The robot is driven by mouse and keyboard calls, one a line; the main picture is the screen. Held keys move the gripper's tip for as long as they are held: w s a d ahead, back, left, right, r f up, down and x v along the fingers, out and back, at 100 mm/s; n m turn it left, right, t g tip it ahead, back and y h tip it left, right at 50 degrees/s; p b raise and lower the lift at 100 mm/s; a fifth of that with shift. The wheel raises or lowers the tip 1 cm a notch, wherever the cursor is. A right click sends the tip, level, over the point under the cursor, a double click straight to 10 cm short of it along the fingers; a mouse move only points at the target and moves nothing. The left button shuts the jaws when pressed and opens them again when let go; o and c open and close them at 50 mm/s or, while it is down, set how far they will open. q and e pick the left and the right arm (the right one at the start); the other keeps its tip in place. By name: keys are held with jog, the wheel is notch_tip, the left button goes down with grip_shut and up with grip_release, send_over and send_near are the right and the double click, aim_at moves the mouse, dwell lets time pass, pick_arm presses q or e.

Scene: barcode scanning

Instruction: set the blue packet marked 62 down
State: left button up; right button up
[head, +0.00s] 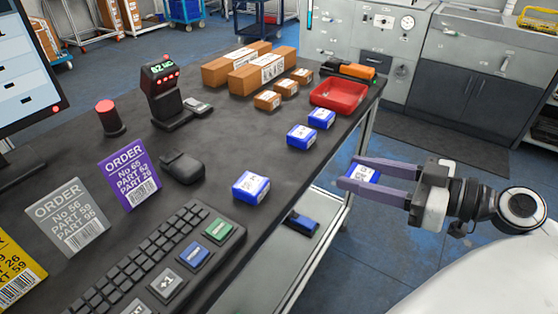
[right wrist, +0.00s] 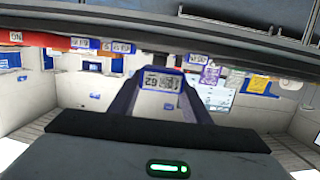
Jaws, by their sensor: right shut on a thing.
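My right gripper (head: 368,173) is shut on a blue and white packet (head: 364,174). It holds the packet in the air off the table's right edge. In the right wrist view the packet (right wrist: 160,82) sits between the fingers, and its white label shows 62 upside down. The dark table (head: 225,135) lies to the left of the gripper. My left gripper is not in the head view.
Several other blue packets stand on the table, the nearest a larger one (head: 250,187). A red tray (head: 338,96) and brown boxes (head: 262,70) are farther back. A keyboard (head: 160,262), a mouse-like device (head: 183,167) and order cards (head: 130,179) are at left. Bare tabletop lies around the packets.

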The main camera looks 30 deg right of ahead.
jog(key=p, duration=0.7)
send_over(280, 165)
jog(key=f+v, duration=0.1)
jog(key=v, duration=0.2)
jog(key=shift+d+r, duration=0.1)
jog(key=shift+r, duration=0.35)
jog(key=shift+w+a+f, duration=0.15)
jog(key=shift+w+a, duration=0.05)
jog(key=shift+w, duration=0.2)
jog(key=shift+w+a, duration=0.1)
jog(key=shift+w, duration=0.2)
jog(key=shift+w+a+p, duration=0.2)
jog(key=shift+w+p, duration=0.25)
jog(key=shift+p, duration=0.05)
jog(key=f, duration=0.1)
jog(key=f+b, duration=0.1)
jog(key=shift+w+a+f, duration=0.2)
jog(key=shift+w+f, duration=0.1)
jog(key=shift+f, duration=0.4)
